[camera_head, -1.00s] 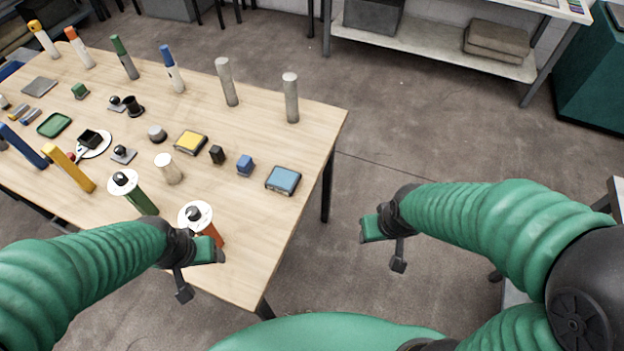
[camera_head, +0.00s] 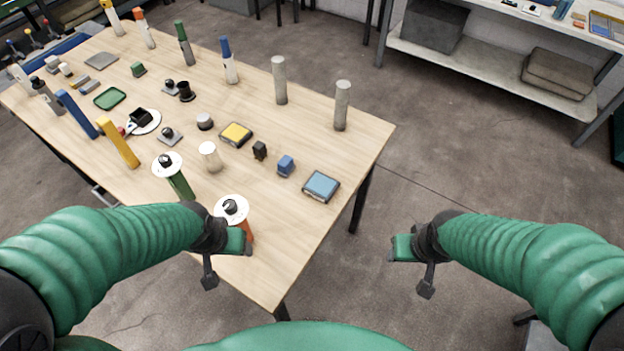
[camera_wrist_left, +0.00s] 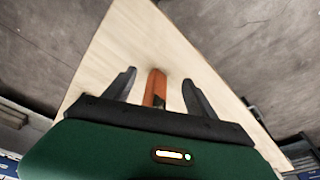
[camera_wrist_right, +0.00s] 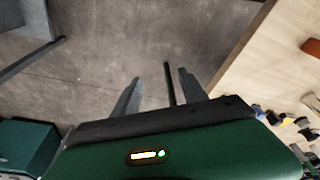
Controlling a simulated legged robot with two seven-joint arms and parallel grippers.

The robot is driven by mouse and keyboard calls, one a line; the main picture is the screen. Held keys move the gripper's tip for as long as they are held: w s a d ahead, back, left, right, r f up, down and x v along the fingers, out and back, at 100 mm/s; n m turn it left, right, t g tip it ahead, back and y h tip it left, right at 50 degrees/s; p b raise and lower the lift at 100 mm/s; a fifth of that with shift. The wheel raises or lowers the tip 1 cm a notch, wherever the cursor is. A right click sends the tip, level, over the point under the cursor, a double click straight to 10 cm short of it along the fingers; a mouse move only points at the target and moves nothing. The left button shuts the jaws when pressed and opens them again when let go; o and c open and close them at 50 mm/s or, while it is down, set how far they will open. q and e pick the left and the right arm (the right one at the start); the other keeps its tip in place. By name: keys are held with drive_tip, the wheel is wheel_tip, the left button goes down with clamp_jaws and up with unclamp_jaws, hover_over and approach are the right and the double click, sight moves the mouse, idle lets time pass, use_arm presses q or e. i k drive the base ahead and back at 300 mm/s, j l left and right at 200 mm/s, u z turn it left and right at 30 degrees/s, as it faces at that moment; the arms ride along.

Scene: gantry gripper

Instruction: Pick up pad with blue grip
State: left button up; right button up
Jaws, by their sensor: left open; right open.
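Several things with blue parts are in the head view; I cannot tell for sure which is the pad with blue grip. A flat square blue-topped pad (camera_head: 321,186) lies near the table's right edge. A small blue block (camera_head: 285,166) sits left of it. A white upright tool with a blue top (camera_head: 228,61) stands at the back edge. A long blue bar (camera_head: 77,114) is at the left. My left gripper (camera_head: 222,262) is open and empty by the table's front edge, near an orange handle (camera_wrist_left: 154,88). My right gripper (camera_head: 414,268) is open and empty over the floor, right of the table.
The wooden table (camera_head: 300,230) also bears a yellow-topped pad (camera_head: 236,134), grey cylinders (camera_head: 342,105), white-disc tools with green and orange handles, and a green tray (camera_head: 110,98). A shelf unit (camera_head: 490,70) stands at the back right. Floor between is free.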

sight(286, 165)
drive_tip(key=i+l+u, duration=0.1)
drive_tip(key=l+u, duration=0.2)
drive_tip(key=u, duration=0.2)
drive_tip(key=l+u, duration=0.45)
drive_tip(key=i+l+u, duration=0.1)
drive_tip(key=l+u, duration=0.25)
drive_tip(key=u, duration=0.15)
drive_tip(key=k+l+u, duration=0.1)
drive_tip(key=l+u, duration=0.2)
drive_tip(key=u, duration=0.15)
drive_tip(key=l+u, duration=0.7)
drive_tip(key=l, duration=0.25)
drive_tip(key=l+z, duration=0.15)
drive_tip(key=z, duration=0.25)
drive_tip(key=i+l+z, duration=0.1)
drive_tip(key=z, duration=0.35)
drive_tip(key=l+z, duration=0.1)
drive_tip(key=z, duration=0.3)
drive_tip(key=i+z, duration=0.15)
drive_tip(key=z, duration=0.25)
